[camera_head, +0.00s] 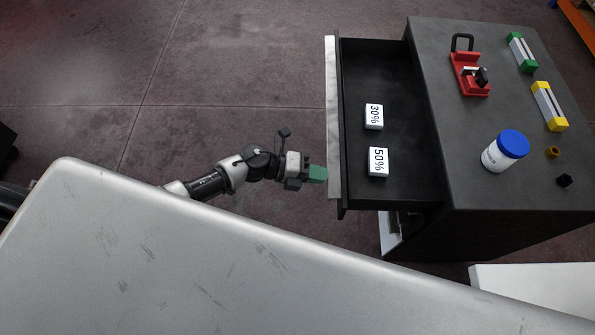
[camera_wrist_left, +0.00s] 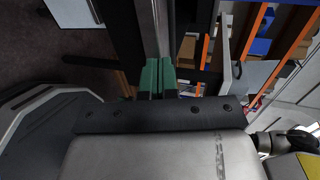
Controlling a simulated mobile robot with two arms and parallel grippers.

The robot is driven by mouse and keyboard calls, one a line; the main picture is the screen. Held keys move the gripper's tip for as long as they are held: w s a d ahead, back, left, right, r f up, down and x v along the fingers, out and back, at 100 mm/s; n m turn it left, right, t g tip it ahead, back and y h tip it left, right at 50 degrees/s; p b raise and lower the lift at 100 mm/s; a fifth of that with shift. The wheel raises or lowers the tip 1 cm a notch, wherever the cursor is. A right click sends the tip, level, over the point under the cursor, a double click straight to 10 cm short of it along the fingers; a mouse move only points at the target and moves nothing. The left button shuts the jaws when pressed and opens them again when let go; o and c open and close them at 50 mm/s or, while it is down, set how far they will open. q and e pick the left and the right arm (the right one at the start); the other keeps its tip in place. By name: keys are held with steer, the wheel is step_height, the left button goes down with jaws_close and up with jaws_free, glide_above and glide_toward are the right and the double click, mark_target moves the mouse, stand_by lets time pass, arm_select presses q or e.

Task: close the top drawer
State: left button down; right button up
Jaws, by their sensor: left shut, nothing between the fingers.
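The top drawer (camera_head: 400,185) is pulled out to the left from a dark cabinet (camera_head: 450,150). Its front panel (camera_head: 332,120) is pale and faces left. Two white blocks lie in the drawer, one marked 30% (camera_head: 374,116) and one marked 50% (camera_head: 378,162). My left gripper (camera_head: 318,174) has green fingertips and is shut and empty. It is just left of the drawer front, near its lower end in the picture; I cannot tell whether it touches. In the left wrist view the green fingers (camera_wrist_left: 157,80) are together, with a long panel edge just beyond them. My right gripper is not in view.
On the cabinet top are a red clamp-like device (camera_head: 468,74), a green block (camera_head: 522,52), a yellow block (camera_head: 549,106), a white jar with a blue lid (camera_head: 505,151) and small parts. A large grey surface fills the lower foreground. Open floor lies left of the drawer.

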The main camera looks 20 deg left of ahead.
arm_select(q)
steer(key=w+d+b, duration=0.1)
steer(key=w+d, duration=0.1)
steer(key=d, duration=0.5)
steer(key=w+d+b, duration=0.1)
steer(key=w+d, duration=0.1)
steer(key=d, duration=0.5)
steer(key=w+d+b, duration=0.1)
steer(key=w+d, duration=0.1)
steer(key=d, duration=0.6)
steer(key=shift+w+d, duration=0.1)
steer(key=shift+w, duration=0.05)
steer(key=shift+w+d, duration=0.1)
steer(key=shift+d, duration=0.1)
steer(key=shift+d+r, duration=0.1)
steer(key=shift+r, duration=0.1)
